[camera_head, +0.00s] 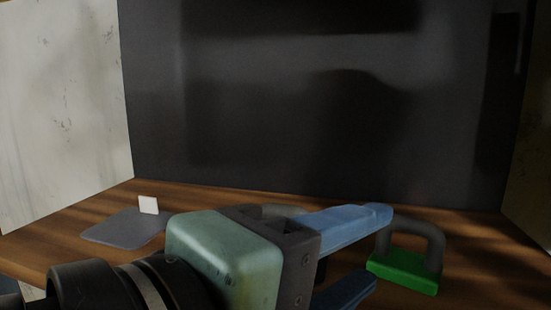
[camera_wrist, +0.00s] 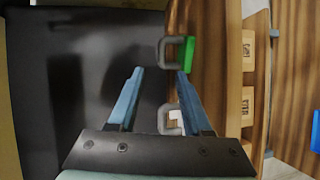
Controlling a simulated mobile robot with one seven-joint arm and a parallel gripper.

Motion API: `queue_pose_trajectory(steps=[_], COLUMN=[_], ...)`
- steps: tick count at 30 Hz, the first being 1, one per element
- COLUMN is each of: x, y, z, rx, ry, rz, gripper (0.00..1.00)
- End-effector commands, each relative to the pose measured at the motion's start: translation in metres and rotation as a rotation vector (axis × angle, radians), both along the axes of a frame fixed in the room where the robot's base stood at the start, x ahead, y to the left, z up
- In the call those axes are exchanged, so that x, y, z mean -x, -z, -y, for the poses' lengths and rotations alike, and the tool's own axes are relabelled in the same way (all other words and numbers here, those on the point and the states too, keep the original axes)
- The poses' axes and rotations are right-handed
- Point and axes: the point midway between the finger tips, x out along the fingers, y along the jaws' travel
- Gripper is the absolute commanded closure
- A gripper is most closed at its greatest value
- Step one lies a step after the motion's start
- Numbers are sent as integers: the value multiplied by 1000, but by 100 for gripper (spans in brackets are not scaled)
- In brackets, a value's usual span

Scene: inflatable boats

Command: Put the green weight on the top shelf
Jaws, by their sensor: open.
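The green weight (camera_head: 402,270) has a green block base and a grey arched handle. It stands upright on a wooden surface (camera_head: 480,262), right of my gripper in the head view. My gripper (camera_head: 370,250) is open with blue fingers pointing toward the weight; one finger overlaps the handle's left side in the picture. In the wrist view, the green weight (camera_wrist: 188,54) lies beyond the tips of my open gripper (camera_wrist: 160,75), toward the right finger. Nothing shows held between the fingers. I cannot tell which surface is the top shelf.
A second grey handle (camera_wrist: 164,119) with a whitish base stands beside the right finger and is partly hidden. A grey plate (camera_head: 118,228) with a small white card (camera_head: 148,204) lies at left. A dark panel (camera_head: 300,120) closes the back. Pale walls (camera_head: 60,100) flank it.

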Motion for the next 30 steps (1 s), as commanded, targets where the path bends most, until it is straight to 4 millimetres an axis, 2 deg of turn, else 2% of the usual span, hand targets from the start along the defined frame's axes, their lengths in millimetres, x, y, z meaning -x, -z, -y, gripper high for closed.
queue_pose_trajectory(steps=[5, 9, 14, 18, 24, 30], x=[-19, -47, -64, -59, -38, -29], y=[-18, -50, -82, -103, -119, -124], z=[4, -3, -25, -45, -56, -58], rx=[-8, -91, -343, -664, -1058, -1190], ry=[-38, -182, -458, -726, -990, -1070], rz=[182, 519, 910, 1169, 1353, 1394], gripper=[51, 51, 51, 51, 51, 51])
